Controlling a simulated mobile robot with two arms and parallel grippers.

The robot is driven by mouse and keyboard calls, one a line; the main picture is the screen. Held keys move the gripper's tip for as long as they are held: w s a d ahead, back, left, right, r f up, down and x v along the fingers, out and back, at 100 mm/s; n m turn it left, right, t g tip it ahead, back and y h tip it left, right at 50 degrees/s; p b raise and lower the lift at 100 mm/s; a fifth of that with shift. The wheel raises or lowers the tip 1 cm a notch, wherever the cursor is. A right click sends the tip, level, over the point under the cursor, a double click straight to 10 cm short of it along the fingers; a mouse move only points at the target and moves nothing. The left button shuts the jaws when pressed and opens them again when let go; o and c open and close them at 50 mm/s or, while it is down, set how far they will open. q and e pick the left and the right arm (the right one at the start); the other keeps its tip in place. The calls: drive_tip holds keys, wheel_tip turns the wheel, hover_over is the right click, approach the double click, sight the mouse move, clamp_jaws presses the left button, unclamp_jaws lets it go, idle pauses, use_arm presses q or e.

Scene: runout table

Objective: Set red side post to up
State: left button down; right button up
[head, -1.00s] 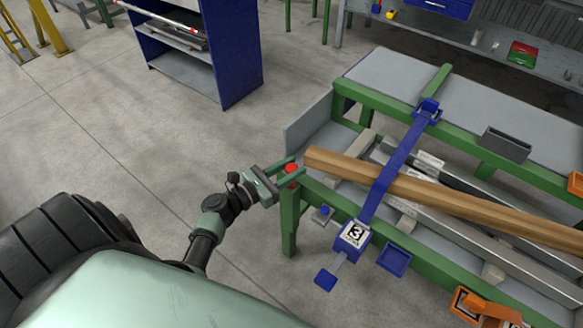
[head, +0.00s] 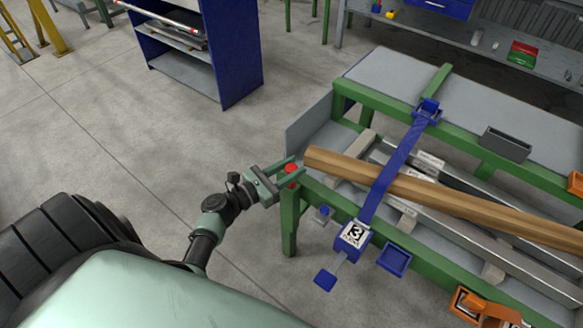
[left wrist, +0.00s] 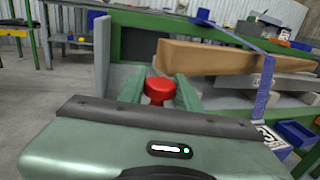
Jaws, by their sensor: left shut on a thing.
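The red side post (head: 291,169) shows as a small red knob at the left corner of the green runout table (head: 288,225). In the left wrist view the red knob (left wrist: 159,88) has a wide rounded top and sits between the two green fingers. My left gripper (head: 288,171) is shut on it, one finger on either side. The lower part of the post is hidden behind the gripper and fingers. My right gripper is not in view.
A long wooden beam (head: 345,167) lies on the table, its end close to the right of the post. A blue strap (head: 393,170) crosses it, with a block marked 3 (head: 353,235) at the front. Open floor lies left of the table.

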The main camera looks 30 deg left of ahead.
use_arm(q)
wheel_tip(320, 180, up, 20)
drive_tip(key=p, duration=1.6)
drive_tip(key=shift+p, duration=0.3)
drive_tip(key=shift+f, duration=0.1)
drive_tip(key=c, duration=1)
unclamp_jaws()
